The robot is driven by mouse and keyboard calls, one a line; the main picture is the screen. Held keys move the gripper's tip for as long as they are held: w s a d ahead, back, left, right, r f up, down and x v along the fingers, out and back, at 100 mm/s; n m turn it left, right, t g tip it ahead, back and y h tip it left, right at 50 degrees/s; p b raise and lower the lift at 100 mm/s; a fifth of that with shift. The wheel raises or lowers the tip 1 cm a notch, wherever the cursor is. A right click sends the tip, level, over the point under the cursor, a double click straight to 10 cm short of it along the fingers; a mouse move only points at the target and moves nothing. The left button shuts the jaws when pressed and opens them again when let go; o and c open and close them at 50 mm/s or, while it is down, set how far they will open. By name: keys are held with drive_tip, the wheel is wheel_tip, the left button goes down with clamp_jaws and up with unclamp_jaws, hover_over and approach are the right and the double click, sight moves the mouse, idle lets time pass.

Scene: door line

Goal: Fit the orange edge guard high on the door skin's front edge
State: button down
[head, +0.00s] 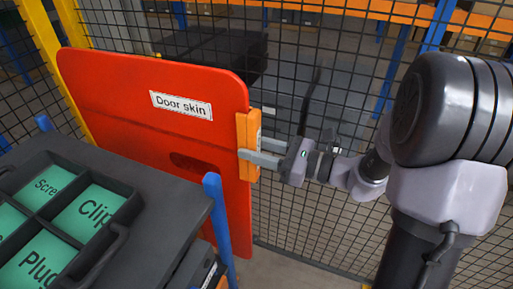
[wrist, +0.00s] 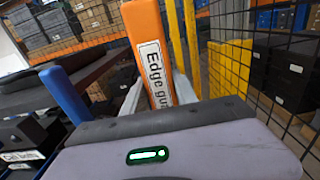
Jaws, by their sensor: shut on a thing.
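The red door skin (head: 140,105) stands upright in the head view, with a white label reading "Door skin". The orange edge guard (head: 249,130) is at the door skin's right-hand edge, upright, in its upper part. It appears to be against or around that edge; I cannot tell how far it is seated. My gripper (head: 262,157) is shut on the edge guard from the right, at about its middle. In the wrist view the edge guard (wrist: 146,30) rises between the fingers with its label partly hidden by my gripper (wrist: 160,95).
A dark cart top (head: 165,215) with a compartment tray (head: 118,222) of green labelled bins stands at the lower left. A blue post (head: 220,230) stands in front of the door skin. Black mesh fence (head: 330,215) runs behind. Shelves with boxes (wrist: 45,35) show in the wrist view.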

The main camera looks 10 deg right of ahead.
idle(0.3)
drive_tip(key=c, duration=0.9)
unclamp_jaws()
drive_tip(key=p+v, duration=0.3)
drive_tip(key=v, duration=1.4)
drive_tip(key=shift+s+d, duration=0.15)
